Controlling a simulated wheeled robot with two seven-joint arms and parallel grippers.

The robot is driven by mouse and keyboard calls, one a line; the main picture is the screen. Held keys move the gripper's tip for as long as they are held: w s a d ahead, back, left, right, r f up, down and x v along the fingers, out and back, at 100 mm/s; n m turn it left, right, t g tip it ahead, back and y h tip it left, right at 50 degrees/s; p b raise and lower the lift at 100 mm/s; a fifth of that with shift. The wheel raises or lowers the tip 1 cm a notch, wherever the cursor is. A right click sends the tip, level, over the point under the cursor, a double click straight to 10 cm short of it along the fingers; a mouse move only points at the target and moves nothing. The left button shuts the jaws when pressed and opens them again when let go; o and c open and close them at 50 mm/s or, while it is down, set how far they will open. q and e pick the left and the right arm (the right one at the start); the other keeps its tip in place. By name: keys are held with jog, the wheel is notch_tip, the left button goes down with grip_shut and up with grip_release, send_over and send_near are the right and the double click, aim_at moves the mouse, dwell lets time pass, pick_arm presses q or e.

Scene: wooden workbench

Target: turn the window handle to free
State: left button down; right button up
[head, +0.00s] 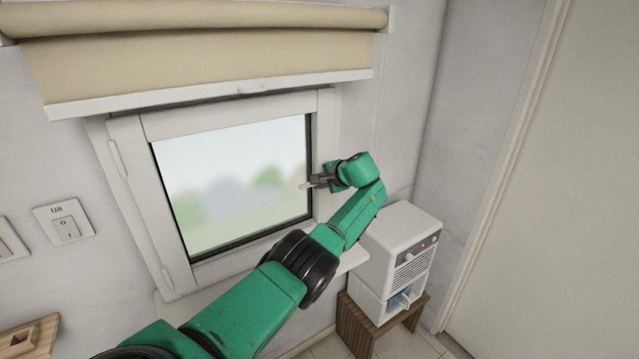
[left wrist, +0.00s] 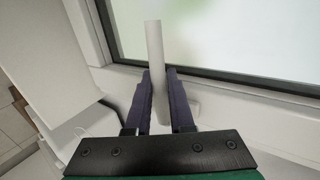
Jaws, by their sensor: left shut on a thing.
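The window (head: 235,185) is white-framed and sits flat in the wall. Its white handle (head: 304,186) is on the right side of the frame, largely hidden by my left gripper in the head view. The visible end points left toward the glass, roughly level. My left gripper (head: 320,181) is shut on the handle. In the left wrist view the handle (left wrist: 155,45) is a pale bar that runs between the two dark fingers (left wrist: 159,75) and extends past their tips. My right gripper is in neither view.
A rolled beige blind (head: 200,60) hangs above the window. A white appliance (head: 402,248) stands on a wooden stool (head: 358,325) close to the right of my left arm. A fan switch (head: 64,223) is on the left wall. A pale door panel (head: 560,180) is at right.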

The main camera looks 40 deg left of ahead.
pick_arm(q)
jog(key=c, duration=1.1)
grip_release()
jog(key=shift+r, duration=0.15)
jog(key=shift+d, duration=0.1)
jog(key=shift+d+r, duration=0.1)
jog(key=shift+d, duration=0.25)
jog(key=b+v, duration=0.5)
jog(key=v, duration=0.8)
jog(key=shift+s+d+r, duration=0.2)
jog(key=shift+r, duration=0.05)
